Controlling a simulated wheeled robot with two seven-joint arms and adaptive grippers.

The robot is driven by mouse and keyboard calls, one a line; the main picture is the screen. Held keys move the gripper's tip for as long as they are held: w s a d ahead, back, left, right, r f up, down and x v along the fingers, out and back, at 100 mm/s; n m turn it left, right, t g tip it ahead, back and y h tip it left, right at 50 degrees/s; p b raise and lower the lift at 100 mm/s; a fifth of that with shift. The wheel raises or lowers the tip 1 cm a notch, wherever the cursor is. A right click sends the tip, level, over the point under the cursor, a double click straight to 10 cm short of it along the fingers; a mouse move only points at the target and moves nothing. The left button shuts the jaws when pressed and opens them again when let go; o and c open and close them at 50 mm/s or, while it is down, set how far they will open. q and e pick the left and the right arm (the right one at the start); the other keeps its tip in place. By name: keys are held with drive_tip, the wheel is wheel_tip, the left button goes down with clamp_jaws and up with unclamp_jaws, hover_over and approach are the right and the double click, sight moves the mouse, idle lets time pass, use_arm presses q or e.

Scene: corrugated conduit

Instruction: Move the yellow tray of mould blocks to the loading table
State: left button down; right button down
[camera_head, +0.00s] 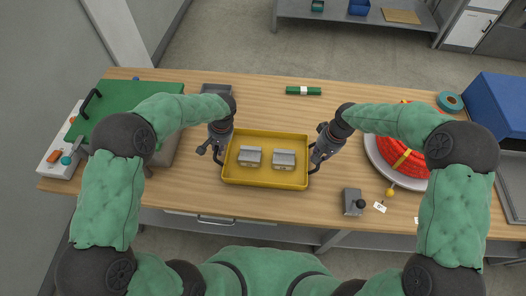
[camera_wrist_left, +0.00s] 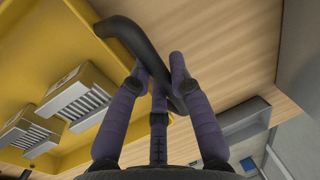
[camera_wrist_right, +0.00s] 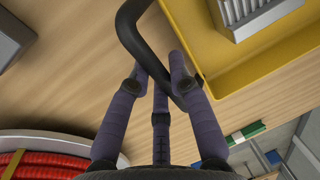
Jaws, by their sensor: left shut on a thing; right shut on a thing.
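The yellow tray (camera_head: 266,184) is in the middle of the wooden table in the head view, with two grey mould blocks (camera_head: 249,157) (camera_head: 284,160) inside. My left gripper (camera_head: 217,150) is at the tray's left end, shut on its black handle; that handle (camera_wrist_left: 135,42) shows between the fingers in the left wrist view. My right gripper (camera_head: 317,157) is at the right end, shut on the other black handle (camera_wrist_right: 131,35), seen in the right wrist view. The tray looks level. I cannot tell whether it touches the table. I cannot tell which surface is the loading table.
A red coil (camera_head: 398,150) on a round grey plate lies right of the tray. A small grey block with a black knob (camera_head: 352,202) stands at the front right. A green-topped machine (camera_head: 115,115) is at the left.

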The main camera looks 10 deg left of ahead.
use_arm(q)
drive_tip(key=c, duration=1.5)
unclamp_jaws()
drive_tip(key=shift+f, duration=0.15)
use_arm(e)
drive_tip(key=c, duration=1.5)
unclamp_jaws()
drive_tip(key=shift+f, duration=0.15)
use_arm(q)
drive_tip(key=o, duration=0.4)
drive_tip(key=shift+c, duration=0.2)
use_arm(e)
drive_tip(key=o, duration=0.4)
drive_tip(key=shift+c, duration=0.2)
drive_tip(key=shift+r, duration=0.5)
use_arm(q)
drive_tip(key=v, duration=1.2)
use_arm(e)
wheel_tip(320, 180, up, 11)
drive_tip(key=d, duration=0.2)
drive_tip(key=shift+d, duration=0.1)
